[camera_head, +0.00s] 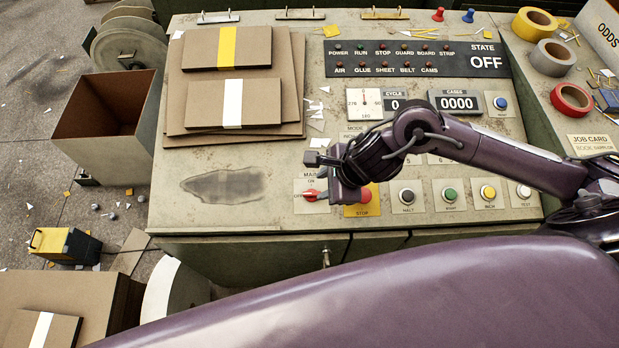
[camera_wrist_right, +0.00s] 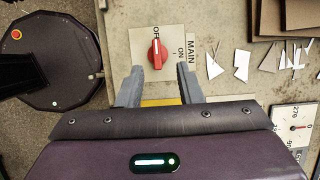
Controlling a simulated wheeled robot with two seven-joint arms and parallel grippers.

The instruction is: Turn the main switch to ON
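The main switch is a red rotary knob (camera_head: 311,194) on a light plate marked MAIN, ON and OFF, at the lower left of the control panel. It also shows in the right wrist view (camera_wrist_right: 157,54), where its white pointer line points at OFF. My right gripper (camera_head: 318,178) is over the switch plate. In the right wrist view its two fingers (camera_wrist_right: 159,82) are apart with nothing between them; the knob lies just past their tips, between their lines. In the head view the gripper hides part of the plate. My left gripper is in neither view.
A red STOP button (camera_head: 366,196) on a yellow plate sits just right of the switch. Further right is a row of push buttons (camera_head: 449,194). The state display (camera_head: 486,62) reads OFF. Stacked greyboard (camera_head: 296,140) lies behind the switch, to the left. An empty carton (camera_head: 112,150) stands left.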

